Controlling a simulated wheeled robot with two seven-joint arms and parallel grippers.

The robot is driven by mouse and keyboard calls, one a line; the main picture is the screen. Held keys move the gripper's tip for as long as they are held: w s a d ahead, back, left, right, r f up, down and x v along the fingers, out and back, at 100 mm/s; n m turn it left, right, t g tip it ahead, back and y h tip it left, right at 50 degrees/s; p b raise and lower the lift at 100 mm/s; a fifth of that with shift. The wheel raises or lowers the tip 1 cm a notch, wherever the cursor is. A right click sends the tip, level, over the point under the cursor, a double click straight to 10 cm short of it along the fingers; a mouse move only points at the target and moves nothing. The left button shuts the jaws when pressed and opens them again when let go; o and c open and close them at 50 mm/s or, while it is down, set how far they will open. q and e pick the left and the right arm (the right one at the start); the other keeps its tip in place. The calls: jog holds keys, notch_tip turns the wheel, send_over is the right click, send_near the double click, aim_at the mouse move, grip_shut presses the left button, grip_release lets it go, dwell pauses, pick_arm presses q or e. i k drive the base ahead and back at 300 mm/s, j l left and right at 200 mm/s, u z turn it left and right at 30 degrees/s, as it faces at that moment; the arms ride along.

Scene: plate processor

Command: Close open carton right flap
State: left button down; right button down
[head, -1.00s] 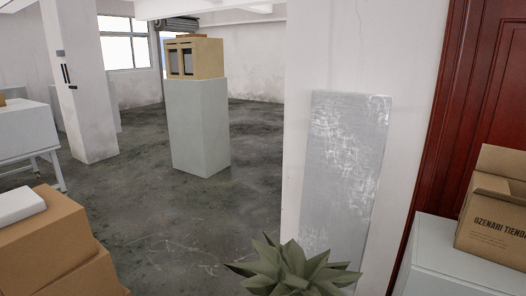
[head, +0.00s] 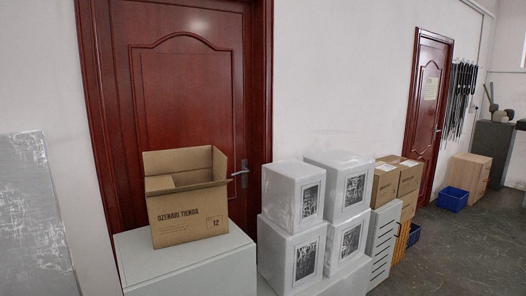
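An open brown carton (head: 190,217) printed "OZENARI TIENDA" stands on a white cabinet (head: 192,262) in front of a red door, left of the middle of the head view. Its right flap (head: 220,164) stands up at the right side. A back flap (head: 178,160) also stands up, and a left flap (head: 159,184) shows at the left side of the opening. The inside is mostly hidden. Neither of my grippers shows in the head view.
Stacked white boxes (head: 291,254) with dark pictures stand close to the right of the cabinet. Brown boxes (head: 386,184) and a blue bin (head: 453,199) lie further right. A grey panel (head: 34,215) leans at the left. Floor is free at the lower right.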

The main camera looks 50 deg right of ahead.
aim_at(219, 160)
jog(key=z, duration=1.4)
